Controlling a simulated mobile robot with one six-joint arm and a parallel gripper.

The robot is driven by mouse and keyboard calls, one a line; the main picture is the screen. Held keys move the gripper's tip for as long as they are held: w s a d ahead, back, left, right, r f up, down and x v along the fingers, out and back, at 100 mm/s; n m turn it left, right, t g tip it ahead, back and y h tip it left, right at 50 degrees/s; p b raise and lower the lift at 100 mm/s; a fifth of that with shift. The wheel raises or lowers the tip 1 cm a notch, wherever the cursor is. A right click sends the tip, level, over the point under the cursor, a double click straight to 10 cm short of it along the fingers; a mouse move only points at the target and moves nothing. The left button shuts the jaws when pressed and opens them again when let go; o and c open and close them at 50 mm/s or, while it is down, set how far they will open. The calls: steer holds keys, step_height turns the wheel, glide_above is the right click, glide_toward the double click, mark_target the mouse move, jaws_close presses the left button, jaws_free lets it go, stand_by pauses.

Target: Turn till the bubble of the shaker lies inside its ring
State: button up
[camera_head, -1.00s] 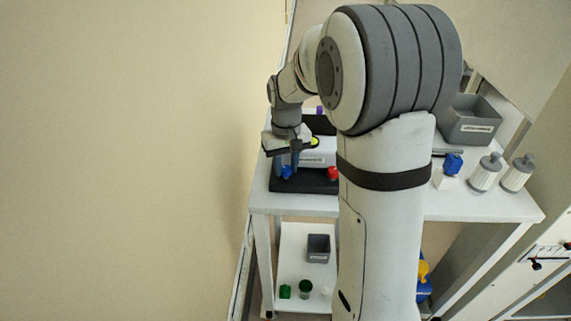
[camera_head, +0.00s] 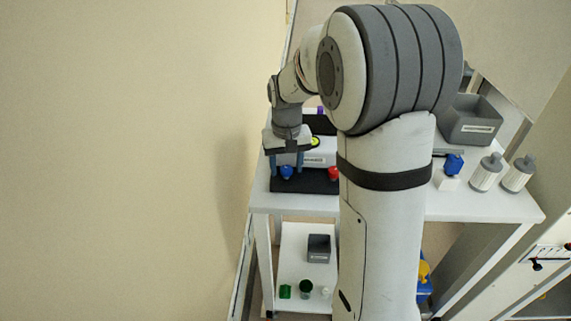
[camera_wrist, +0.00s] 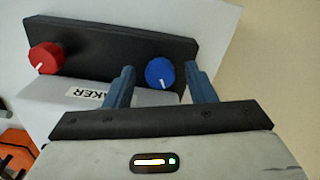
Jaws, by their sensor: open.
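The shaker (camera_head: 318,158) stands on the table, a light body on a dark base (camera_head: 312,183), mostly behind my arm. A yellow-green round spot, seemingly the bubble level (camera_head: 315,142), shows on its top; bubble and ring are too small to tell. A blue knob (camera_head: 286,172) and a red knob (camera_head: 334,173) sit at its front. In the wrist view the blue knob (camera_wrist: 160,73) has a white mark pointing down, and the red knob (camera_wrist: 45,58) is at left. My gripper (camera_wrist: 156,75) is open, its two blue fingers on either side of the blue knob, apparently not touching it.
A grey bin (camera_head: 470,122), a blue item on a white block (camera_head: 453,165) and two grey-topped bottles (camera_head: 487,172) stand on the table's right. The lower shelf (camera_head: 290,265) holds a small grey box (camera_head: 318,248) and green items (camera_head: 305,289). A wall (camera_head: 120,160) is at left.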

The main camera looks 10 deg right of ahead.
mark_target(286, 169)
step_height(286, 169, up, 8)
steer(key=shift+f, duration=0.1)
stand_by(0.4)
stand_by(0.4)
steer(key=s+f+t, duration=0.2)
steer(key=s, duration=2)
steer(key=shift+n+t, duration=0.3)
steer(key=shift+a, duration=0.1)
steer(key=shift+c, duration=0.3)
